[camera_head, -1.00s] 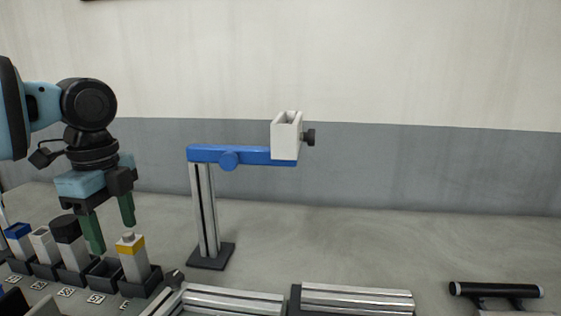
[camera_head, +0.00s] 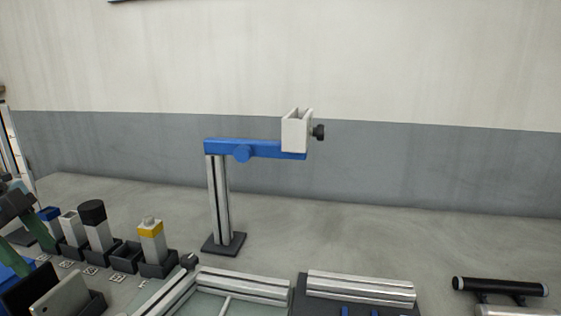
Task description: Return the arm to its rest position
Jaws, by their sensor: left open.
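My left gripper (camera_head: 28,228) is at the far left edge, low, with green fingers. It is open, with nothing seen between its fingers, and part of it is cut off by the frame. It is left of a row of upright blocks in dark holders: one with a blue top (camera_head: 49,217), a plain white one (camera_head: 72,229), one with a black cap (camera_head: 96,226) and one with a yellow band (camera_head: 152,242). An empty holder (camera_head: 127,257) sits between the black-capped and yellow-banded ones. My right gripper is not in view.
A stand with a metal post (camera_head: 219,205), a blue arm (camera_head: 250,149) and a white bracket (camera_head: 296,132) rises mid-table. Metal rails (camera_head: 244,285) lie at the front. A black bar (camera_head: 500,286) is at the right. The back of the table is clear.

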